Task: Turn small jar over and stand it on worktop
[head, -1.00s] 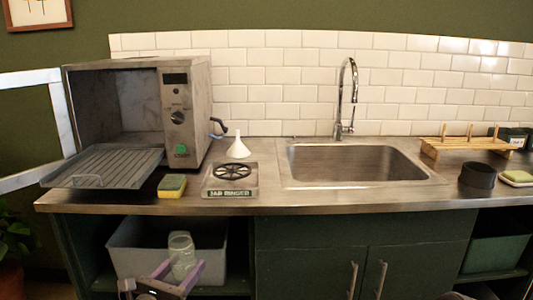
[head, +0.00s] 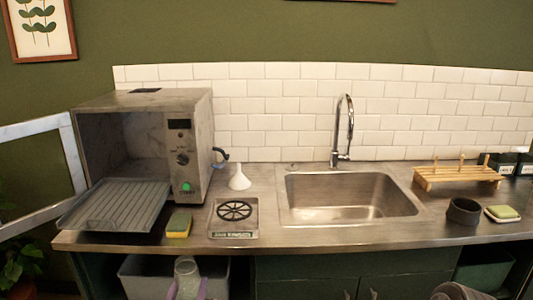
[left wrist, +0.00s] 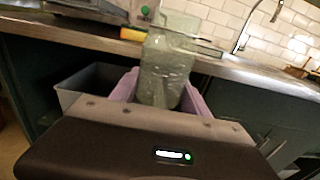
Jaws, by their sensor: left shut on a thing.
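The small jar (head: 186,272) is clear glass and shows at the bottom of the head view, in front of the worktop's (head: 330,240) front edge. It also shows in the left wrist view (left wrist: 168,60), roughly upright in the picture; I cannot tell which end is its mouth. My left gripper (head: 187,290) has purple fingers on both sides of the jar and is shut on it. The fingers also show in the left wrist view (left wrist: 160,92). My right gripper is not clearly in view.
On the worktop stand an open oven (head: 150,150) with its ribbed tray, a sponge (head: 179,224), a jar rinser (head: 234,217), a funnel (head: 240,178), a sink (head: 350,198), a wooden rack (head: 455,176) and a dark cup (head: 463,211). A grey bin (head: 140,277) sits below.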

